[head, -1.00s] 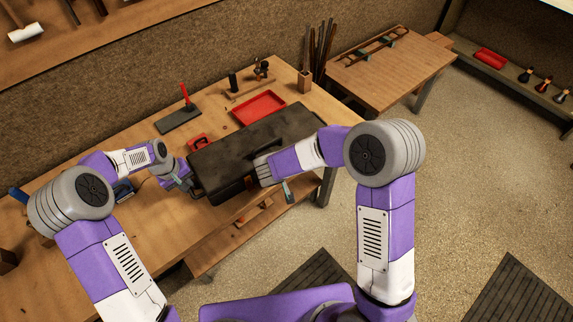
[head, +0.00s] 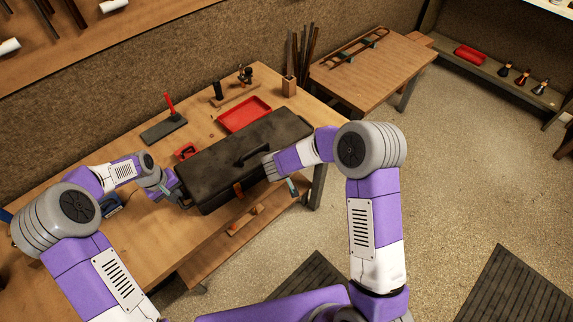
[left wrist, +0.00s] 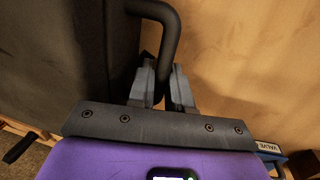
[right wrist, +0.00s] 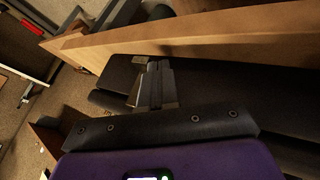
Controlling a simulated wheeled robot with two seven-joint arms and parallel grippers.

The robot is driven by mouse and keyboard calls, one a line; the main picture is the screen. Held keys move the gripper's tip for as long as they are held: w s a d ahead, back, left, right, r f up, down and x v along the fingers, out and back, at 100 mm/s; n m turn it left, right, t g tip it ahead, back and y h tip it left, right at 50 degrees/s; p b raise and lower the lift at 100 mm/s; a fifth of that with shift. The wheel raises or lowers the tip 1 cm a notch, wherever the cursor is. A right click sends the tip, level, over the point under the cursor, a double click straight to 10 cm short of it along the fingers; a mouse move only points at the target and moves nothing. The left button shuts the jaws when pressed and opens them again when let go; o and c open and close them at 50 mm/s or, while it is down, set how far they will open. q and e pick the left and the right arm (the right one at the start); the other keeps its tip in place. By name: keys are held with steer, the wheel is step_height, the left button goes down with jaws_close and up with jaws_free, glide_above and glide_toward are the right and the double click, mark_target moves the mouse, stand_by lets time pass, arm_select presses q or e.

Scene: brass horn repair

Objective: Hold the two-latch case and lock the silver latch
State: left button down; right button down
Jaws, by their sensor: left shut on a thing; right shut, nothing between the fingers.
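The two-latch case (head: 215,165) is a long, dark box, closed, on the workbench. It has a black top handle (head: 252,153) and an orange-brown latch (head: 238,189) on its front. My left gripper (head: 178,190) is at the case's left end. In the left wrist view its fingers (left wrist: 160,85) are shut around a black bar handle (left wrist: 160,15) beside the case's dark wall. My right gripper (head: 268,168) is shut and empty at the case's front, right of the orange-brown latch. Its fingers (right wrist: 157,80) show against the dark case in the right wrist view. I cannot make out the silver latch.
A red tray (head: 245,114) lies behind the case. A small red object (head: 186,151) and a dark block with a red upright tool (head: 170,104) are at the back left. The bench's front edge is close below the case. A second wooden table (head: 365,72) stands behind right.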

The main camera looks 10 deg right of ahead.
steer(key=shift+w+d, duration=0.35)
steer(key=shift+d, duration=0.35)
steer(key=shift+w+d, duration=0.3)
steer(key=shift+d, duration=0.35)
steer(key=shift+a, duration=0.1)
steer(key=a, duration=0.1)
steer(key=s+a, duration=0.1)
steer(key=a, duration=0.1)
steer(key=shift+s+a, duration=0.2)
steer(key=shift+s, duration=0.1)
steer(key=v, duration=1)
steer(key=shift+a, duration=0.2)
steer(key=shift+s, duration=0.1)
arm_select(q)
steer(key=c, duration=1)
jaws_free()
steer(key=shift+o, duration=0.2)
steer(key=shift+r, duration=0.1)
